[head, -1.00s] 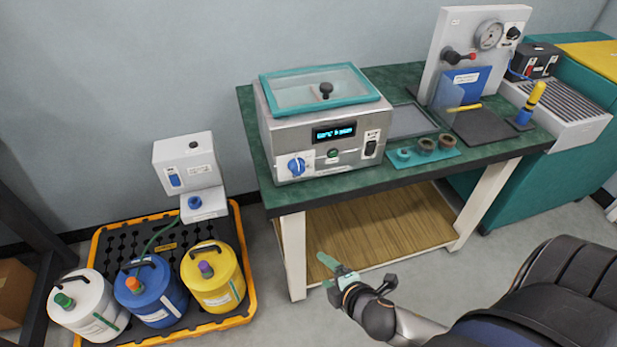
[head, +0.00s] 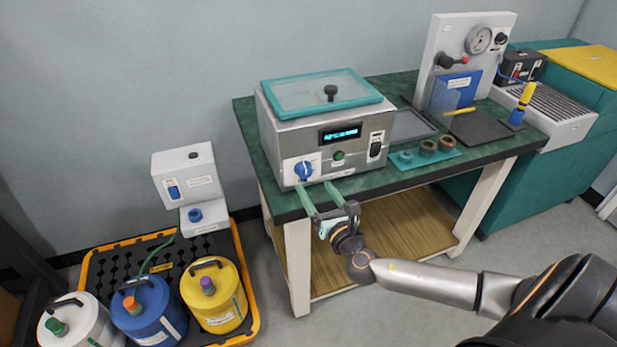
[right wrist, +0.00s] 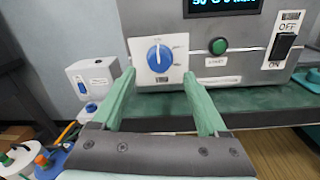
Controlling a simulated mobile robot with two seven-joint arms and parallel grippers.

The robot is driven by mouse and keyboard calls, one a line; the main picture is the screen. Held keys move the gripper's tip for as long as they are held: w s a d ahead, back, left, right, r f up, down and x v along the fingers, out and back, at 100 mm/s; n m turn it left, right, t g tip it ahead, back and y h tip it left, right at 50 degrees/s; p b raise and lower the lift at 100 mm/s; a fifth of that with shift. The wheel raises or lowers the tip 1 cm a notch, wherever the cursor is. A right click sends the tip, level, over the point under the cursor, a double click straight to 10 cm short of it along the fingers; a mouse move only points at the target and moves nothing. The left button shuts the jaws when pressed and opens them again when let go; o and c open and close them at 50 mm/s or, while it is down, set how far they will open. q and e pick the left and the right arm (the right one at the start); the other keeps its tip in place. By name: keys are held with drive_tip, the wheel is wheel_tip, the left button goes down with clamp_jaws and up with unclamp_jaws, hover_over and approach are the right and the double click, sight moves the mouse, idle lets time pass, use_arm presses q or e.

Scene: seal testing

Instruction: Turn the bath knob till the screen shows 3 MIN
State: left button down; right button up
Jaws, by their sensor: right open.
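The bath (head: 275,140) is a steel box with a teal-rimmed clear lid, standing on the green bench. Its blue knob (head: 303,170) sits on a white plate at the lower left of the front. In the right wrist view the knob (right wrist: 159,58) shows a white pointer line, roughly upright. The screen (head: 340,134) is lit cyan; its text is too blurred to read, and the right wrist view shows the screen (right wrist: 222,4) cut off at the top. My right gripper (head: 318,184) is open, its green fingers pointing at the bath front, with the knob ahead between them, not touched. My left gripper is out of view.
A green start button (right wrist: 218,46) and a black power switch (right wrist: 283,46) are right of the knob. The bench edge (head: 350,197) runs just under the gripper. A teal tray with rings (head: 428,157) lies right of the bath. Jugs stand on a spill pallet (head: 254,318) at left.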

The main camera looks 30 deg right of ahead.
sight(307, 175)
drive_tip(key=shift+w+d, duration=0.25)
drive_tip(key=shift+w, duration=1.05)
drive_tip(key=shift+w+d, duration=0.2)
drive_tip(key=shift+w, duration=1.1)
drive_tip(key=shift+c, duration=0.2)
clamp_jaws()
